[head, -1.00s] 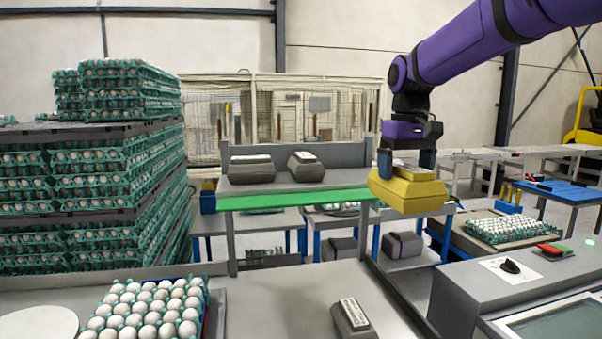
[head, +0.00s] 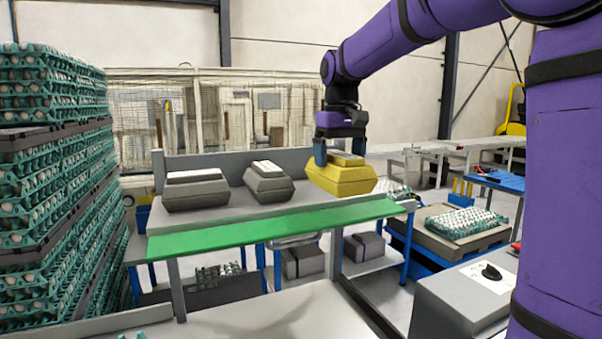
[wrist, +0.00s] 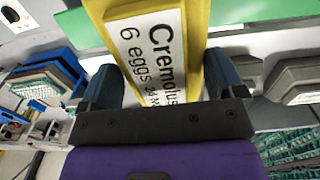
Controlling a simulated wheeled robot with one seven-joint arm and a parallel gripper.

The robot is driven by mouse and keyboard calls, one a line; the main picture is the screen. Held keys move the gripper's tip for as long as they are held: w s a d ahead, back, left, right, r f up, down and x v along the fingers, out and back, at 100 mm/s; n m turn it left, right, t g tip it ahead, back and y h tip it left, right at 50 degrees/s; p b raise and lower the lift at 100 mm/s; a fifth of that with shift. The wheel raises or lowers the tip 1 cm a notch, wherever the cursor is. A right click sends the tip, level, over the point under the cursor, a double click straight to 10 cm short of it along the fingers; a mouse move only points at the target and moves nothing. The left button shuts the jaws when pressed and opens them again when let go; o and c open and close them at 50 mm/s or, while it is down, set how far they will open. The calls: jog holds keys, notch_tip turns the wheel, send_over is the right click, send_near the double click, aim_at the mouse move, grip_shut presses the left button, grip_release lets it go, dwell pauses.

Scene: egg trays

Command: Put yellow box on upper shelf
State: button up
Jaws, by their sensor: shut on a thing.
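The yellow box (head: 341,179) is an egg carton with a white label reading "6 eggs". My gripper (head: 341,155) is shut on it from above, at the right end of the upper shelf (head: 222,219). In the wrist view the gripper's two fingers (wrist: 162,85) stand on either side of the yellow box (wrist: 199,20). I cannot tell whether the box touches the shelf or hangs just above it.
Two grey egg boxes, one at the left (head: 196,192) and one in the middle (head: 268,184), stand on the upper shelf. A green strip (head: 275,228) runs along its front. Stacked egg trays (head: 50,150) stand at the left. Grey boxes (head: 303,261) sit lower down.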

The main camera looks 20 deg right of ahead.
jog(key=shift+w+d+f, duration=0.15)
jog(key=shift+w+f, duration=0.6)
jog(key=shift+w, duration=1.35)
jog(key=shift+w+d+f, duration=0.2)
jog(key=shift+w+f, duration=0.6)
jog(key=shift+w, duration=1.35)
jog(key=shift+w+d+f, duration=0.15)
jog(key=shift+w+f, duration=0.6)
jog(key=shift+w, duration=1.35)
jog(key=shift+f, duration=0.1)
jog(key=o, duration=0.9)
jog(key=shift+o, duration=0.2)
